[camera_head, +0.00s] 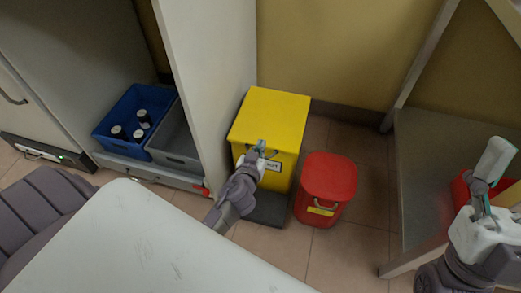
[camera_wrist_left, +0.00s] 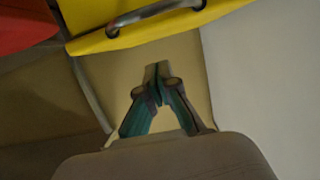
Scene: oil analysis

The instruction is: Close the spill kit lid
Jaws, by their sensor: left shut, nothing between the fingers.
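The spill kit is a yellow box (camera_head: 281,170) on the floor beside a pale cabinet panel. Its yellow lid (camera_head: 270,112) lies flat over the top in the head view; I cannot tell whether any gap is left under it. My left gripper (camera_head: 259,148) is shut and empty at the upper front edge of the box, hiding part of the front and its label. In the left wrist view the shut fingers (camera_wrist_left: 157,70) point at a yellow edge (camera_wrist_left: 150,36) with a grey handle (camera_wrist_left: 155,12). Contact is unclear. My right gripper (camera_head: 482,195) is at the far right, its jaws unclear.
A red lidded bin (camera_head: 329,177) stands close to the right of the kit. A blue crate (camera_head: 133,110) with several bottles and a grey crate (camera_head: 178,140) sit on the left. A white tabletop (camera_head: 150,240) fills the front. A grey shelf (camera_head: 425,150) stands right.

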